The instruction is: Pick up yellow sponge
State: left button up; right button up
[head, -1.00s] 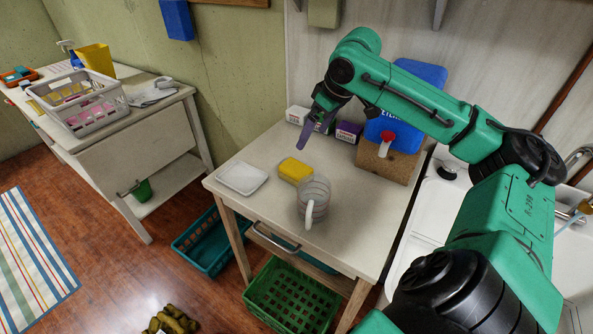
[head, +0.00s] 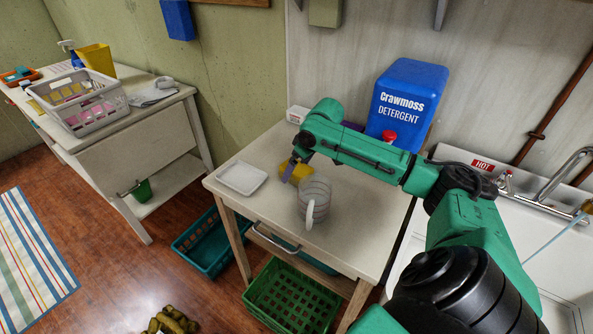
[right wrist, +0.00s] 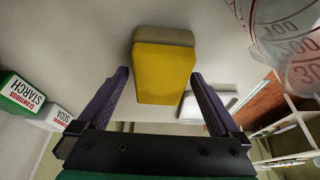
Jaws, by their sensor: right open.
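The yellow sponge (head: 301,173) lies on the small table, partly hidden behind my right gripper (head: 289,172) in the head view. In the right wrist view the sponge (right wrist: 164,72), yellow with a duller tan layer, shows between and just beyond the two purple fingers. My right gripper (right wrist: 160,76) is open, with a gap between each finger and the sponge; nothing is held. My left gripper is not in view.
A clear measuring jug (head: 314,200) stands close beside the sponge, at its front right. A white dish (head: 242,178) lies to its left. The blue detergent container (head: 406,100) and small boxes (head: 297,114) are at the back. The table's front left is clear.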

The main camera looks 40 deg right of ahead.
jog(key=shift+w+f, duration=0.15)
jog(key=shift+f, duration=0.1)
jog(key=c, duration=1.2)
jog(key=shift+r, duration=0.1)
jog(key=shift+c, duration=0.2)
notch_tip(320, 180, up, 20)
jog(key=p, duration=0.1)
